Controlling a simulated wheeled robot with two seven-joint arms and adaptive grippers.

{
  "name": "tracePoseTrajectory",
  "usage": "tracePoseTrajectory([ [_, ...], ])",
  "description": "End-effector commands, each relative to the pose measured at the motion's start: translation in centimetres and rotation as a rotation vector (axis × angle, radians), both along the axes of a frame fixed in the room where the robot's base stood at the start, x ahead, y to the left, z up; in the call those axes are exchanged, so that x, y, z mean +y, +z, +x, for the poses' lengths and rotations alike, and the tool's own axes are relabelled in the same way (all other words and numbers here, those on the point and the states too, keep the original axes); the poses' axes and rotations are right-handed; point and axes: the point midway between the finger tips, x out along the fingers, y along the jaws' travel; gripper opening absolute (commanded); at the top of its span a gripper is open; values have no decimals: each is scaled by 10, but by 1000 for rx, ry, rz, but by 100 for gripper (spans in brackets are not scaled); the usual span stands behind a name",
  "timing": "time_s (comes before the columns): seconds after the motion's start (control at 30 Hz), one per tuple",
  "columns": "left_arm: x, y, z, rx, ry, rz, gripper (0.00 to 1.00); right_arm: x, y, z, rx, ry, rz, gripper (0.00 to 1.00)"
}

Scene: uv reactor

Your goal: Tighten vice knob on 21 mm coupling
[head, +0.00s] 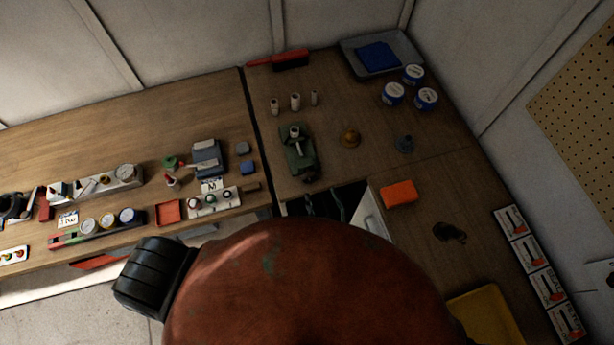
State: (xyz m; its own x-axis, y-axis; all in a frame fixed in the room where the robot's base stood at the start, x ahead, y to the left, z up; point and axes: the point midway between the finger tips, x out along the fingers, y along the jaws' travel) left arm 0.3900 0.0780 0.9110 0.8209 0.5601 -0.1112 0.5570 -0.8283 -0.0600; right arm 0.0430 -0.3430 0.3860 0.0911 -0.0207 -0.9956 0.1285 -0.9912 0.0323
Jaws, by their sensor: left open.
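The small green vice (299,154) stands on the wooden bench, right of the dark seam. A pale upright coupling (295,133) sits at the vice's jaws; whether it is gripped tight I cannot tell. A dark knob (309,178) shows at the vice's near end. My left gripper (155,278) shows as a black ribbed part at the lower left, well away from the vice, open and with nothing seen in it; its fingertips are not clear. A large worn red part of my own body fills the lower middle. My right gripper is not in view.
Three pale cylinders (295,101) stand behind the vice. An orange block (398,193) and an open drawer (369,213) lie nearer. Tools and gauges crowd the left bench.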

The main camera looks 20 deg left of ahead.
Motion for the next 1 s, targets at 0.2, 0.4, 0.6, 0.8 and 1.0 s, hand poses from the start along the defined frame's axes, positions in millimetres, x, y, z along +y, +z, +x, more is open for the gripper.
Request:
tracePoseTrajectory([
  [0.2,7,17,-12,-174,8,-85,55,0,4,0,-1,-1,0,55],
  [0.4,15,22,-1,-207,5,-99,55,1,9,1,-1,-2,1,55],
  [0.6,33,23,26,-205,5,-97,55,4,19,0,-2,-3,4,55],
  [0.8,47,22,45,-204,6,-99,55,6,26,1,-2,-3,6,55],
  [1.0,51,20,51,-201,6,-99,55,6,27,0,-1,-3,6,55],
])
